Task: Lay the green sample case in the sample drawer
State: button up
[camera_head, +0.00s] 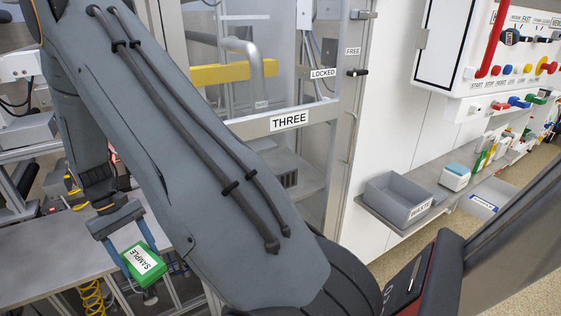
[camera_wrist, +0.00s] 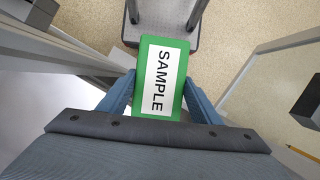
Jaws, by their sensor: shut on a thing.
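The green sample case (camera_head: 140,262) carries a white label reading SAMPLE. My gripper (camera_head: 136,247) is shut on it, with one blue-grey finger at each side, and holds it over the front edge of a grey table at the lower left. In the wrist view the case (camera_wrist: 172,57) sits between the two fingers of my gripper (camera_wrist: 160,97), with floor and a dark grey platform below it. I cannot make out the sample drawer in either view.
A door frame labelled THREE (camera_head: 290,120) stands behind my arm. A grey bin labelled WASTE (camera_head: 395,200) sits on a wall shelf at the right, beside several small boxes. The grey table (camera_head: 40,268) has bare room at the lower left.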

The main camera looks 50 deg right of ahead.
aim_at(493, 198)
jog(key=z, duration=0.05)
jog(key=k, duration=1.3)
jog(key=z, duration=2.9)
jog(key=i, duration=2.5)
jog(key=z, duration=0.1)
